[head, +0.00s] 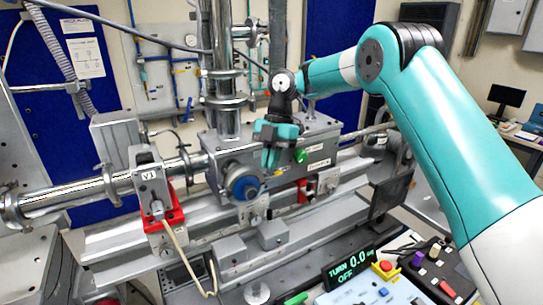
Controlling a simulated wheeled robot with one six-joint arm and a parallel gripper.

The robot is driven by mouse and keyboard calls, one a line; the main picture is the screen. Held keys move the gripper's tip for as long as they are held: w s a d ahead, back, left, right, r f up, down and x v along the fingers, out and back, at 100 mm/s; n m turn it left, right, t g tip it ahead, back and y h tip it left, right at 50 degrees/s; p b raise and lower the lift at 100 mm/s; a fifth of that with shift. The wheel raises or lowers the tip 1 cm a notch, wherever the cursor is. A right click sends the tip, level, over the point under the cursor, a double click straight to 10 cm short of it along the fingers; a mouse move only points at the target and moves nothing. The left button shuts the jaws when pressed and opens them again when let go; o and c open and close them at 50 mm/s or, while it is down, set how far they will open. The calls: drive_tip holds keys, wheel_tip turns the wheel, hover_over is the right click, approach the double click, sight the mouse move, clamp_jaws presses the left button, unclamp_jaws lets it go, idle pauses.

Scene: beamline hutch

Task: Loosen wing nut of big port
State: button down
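A grey metal chamber (318,141) sits on the beamline at the middle of the head view. A large round port with a blue face (245,187) is on its front. I cannot make out a wing nut on it; it is too small or hidden. My gripper (271,158), teal, points down in front of the chamber, above and right of the blue port. It appears apart from the port. Its fingers are too small to tell whether they are open or shut, and no held thing is visible.
A green knob (300,156) is just right of my gripper. A steel pipe (228,112) rises from the chamber. Valve V3 (152,185) with a red bracket stands to the left. A display (347,269) reading "TURN 0.0 OFF" and a control panel with a red button (384,268) are in front.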

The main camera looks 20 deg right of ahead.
drive_tip(key=n+h+p, duration=0.1)
drive_tip(key=n, duration=0.1)
drive_tip(key=n+g+p, duration=0.1)
drive_tip(key=n+p, duration=0.1)
drive_tip(key=n, duration=0.1)
drive_tip(key=shift+w+a+n+h, duration=0.1)
drive_tip(key=shift+a+n+h, duration=0.1)
drive_tip(key=shift+n+h, duration=0.15)
drive_tip(key=n+h+p, duration=0.1)
drive_tip(key=n, duration=0.1)
drive_tip(key=n+h, duration=0.1)
drive_tip(key=n, duration=0.1)
drive_tip(key=shift+a+f+n+g+p, duration=0.1)
drive_tip(key=shift+a+n+g+p, duration=0.05)
drive_tip(key=shift+n+g+p, duration=0.15)
drive_tip(key=shift+f, duration=0.1)
drive_tip(key=c, duration=1.6)
unclamp_jaws()
